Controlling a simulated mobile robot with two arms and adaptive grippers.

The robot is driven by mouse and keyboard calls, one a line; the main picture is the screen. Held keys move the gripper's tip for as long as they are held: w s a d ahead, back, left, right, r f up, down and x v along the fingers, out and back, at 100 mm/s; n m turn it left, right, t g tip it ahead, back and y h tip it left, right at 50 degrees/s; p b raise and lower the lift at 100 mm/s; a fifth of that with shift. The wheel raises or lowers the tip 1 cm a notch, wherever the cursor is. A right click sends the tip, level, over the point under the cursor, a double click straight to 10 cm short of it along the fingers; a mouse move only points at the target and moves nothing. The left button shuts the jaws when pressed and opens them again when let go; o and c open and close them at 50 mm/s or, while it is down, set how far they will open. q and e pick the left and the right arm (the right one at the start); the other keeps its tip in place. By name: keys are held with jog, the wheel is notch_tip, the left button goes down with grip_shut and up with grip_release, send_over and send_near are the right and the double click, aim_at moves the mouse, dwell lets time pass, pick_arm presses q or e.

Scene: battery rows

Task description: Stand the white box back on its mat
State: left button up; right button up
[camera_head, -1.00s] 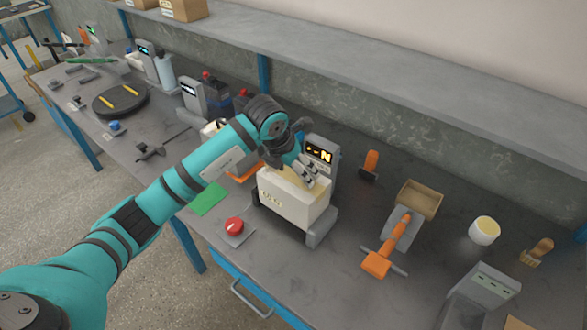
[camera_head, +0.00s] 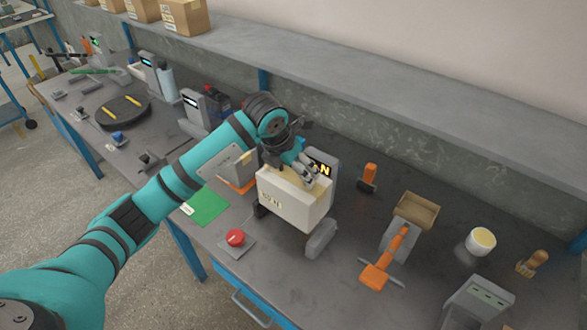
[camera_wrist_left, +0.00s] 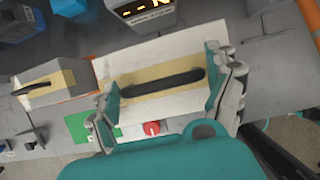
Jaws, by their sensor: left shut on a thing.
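My left gripper (camera_head: 306,174) is shut on the white box (camera_head: 293,203), its fingers at the box's top. In the left wrist view the white box (camera_wrist_left: 130,70) has a tan strip and dark slot on top, with the fingers of my left gripper (camera_wrist_left: 165,90) on either side. A green mat (camera_head: 206,207) lies bare at the left of the box. It also shows in the wrist view (camera_wrist_left: 76,127). My right gripper is out of view.
A second box (camera_head: 241,170) stands on an orange mat behind the green one. A red button (camera_head: 235,238) sits near the front edge. An orange-handled tool (camera_head: 385,262), a tan tray (camera_head: 415,209) and a white cup (camera_head: 480,242) are at the right.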

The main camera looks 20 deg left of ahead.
pick_arm(q)
jog(key=shift+r, duration=0.25)
